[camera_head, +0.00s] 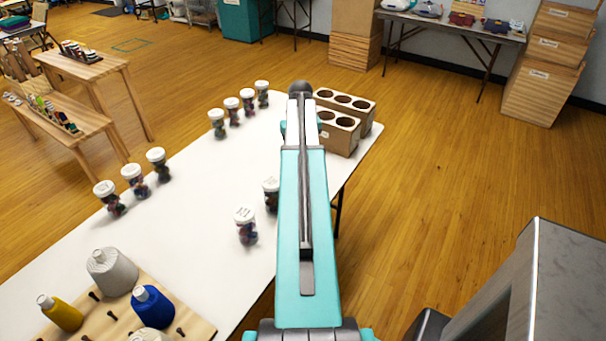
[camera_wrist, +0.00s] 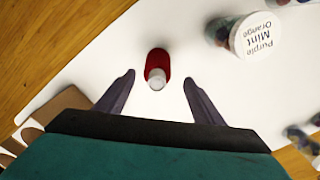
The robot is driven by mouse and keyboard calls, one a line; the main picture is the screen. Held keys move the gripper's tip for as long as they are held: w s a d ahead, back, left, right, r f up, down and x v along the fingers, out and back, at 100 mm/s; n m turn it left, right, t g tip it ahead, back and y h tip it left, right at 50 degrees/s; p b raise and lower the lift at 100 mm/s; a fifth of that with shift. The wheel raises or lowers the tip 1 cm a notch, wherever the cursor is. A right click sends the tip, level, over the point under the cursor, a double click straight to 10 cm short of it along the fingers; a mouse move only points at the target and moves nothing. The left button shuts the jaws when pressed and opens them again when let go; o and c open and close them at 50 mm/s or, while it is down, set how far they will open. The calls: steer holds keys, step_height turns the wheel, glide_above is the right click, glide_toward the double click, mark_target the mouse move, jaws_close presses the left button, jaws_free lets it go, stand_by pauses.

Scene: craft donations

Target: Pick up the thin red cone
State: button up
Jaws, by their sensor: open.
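The thin red cone (camera_wrist: 157,62) is in the wrist view, red with a pale tip facing the camera. It stands on the white table (camera_wrist: 110,55), near its edge. My gripper (camera_wrist: 158,84) is open, with its two dark fingers on either side of and below the cone in the picture, apart from it. Nothing is between the fingers' tips except the cone's pale end in line with them. In the head view my arm hides the cone.
A jar (camera_wrist: 254,35) with a white lid stands right of the cone; more jars (camera_head: 246,226) stand about the table. A cardboard holder (camera_head: 340,132) with round holes is beside my arm. A wooden peg board (camera_head: 196,322) with thread cones is at the front left.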

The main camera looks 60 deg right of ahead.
steer(key=shift+s+f+p, duration=0.15)
steer(key=shift+f+p, duration=0.2)
steer(key=shift+f, duration=0.35)
steer(key=shift+s+f+p, duration=0.15)
steer(key=shift+f+p, duration=0.2)
steer(key=shift+f, duration=0.3)
steer(key=shift+d+f, duration=0.1)
steer(key=shift+f, duration=1.15)
steer(key=shift+c, duration=0.2)
steer(key=c, duration=1.1)
